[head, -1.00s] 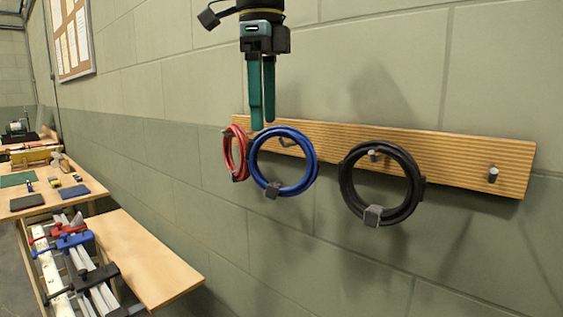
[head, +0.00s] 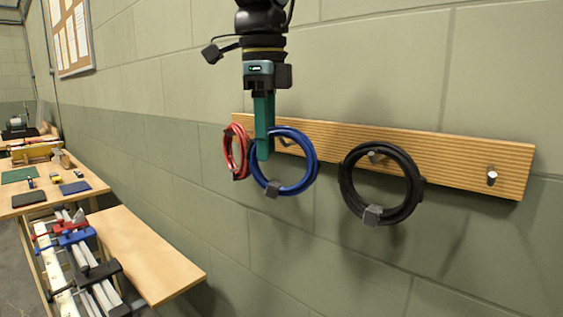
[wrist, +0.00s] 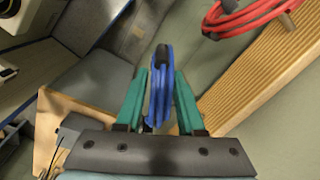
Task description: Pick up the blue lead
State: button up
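The blue lead (head: 311,163) is a coiled ring hanging on a peg of the wooden wall rail, with a dark grey block at its bottom. My gripper (head: 263,157) points down with its green fingers at the upper left part of the coil. In the wrist view the blue lead (wrist: 160,85) stands edge-on between the two open fingers of my gripper (wrist: 161,78), with a gap on each side. In the head view the fingers overlap and hide part of the coil.
A red lead (head: 229,150) hangs just left of the blue one; it also shows in the wrist view (wrist: 240,17). A black lead (head: 345,190) hangs to the right. The rail (head: 450,158) has a bare peg (head: 491,178) at its right. A workbench (head: 135,255) stands lower left.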

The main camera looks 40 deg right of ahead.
grip_shut()
jog(key=shift+r, duration=0.1)
dwell(0.3)
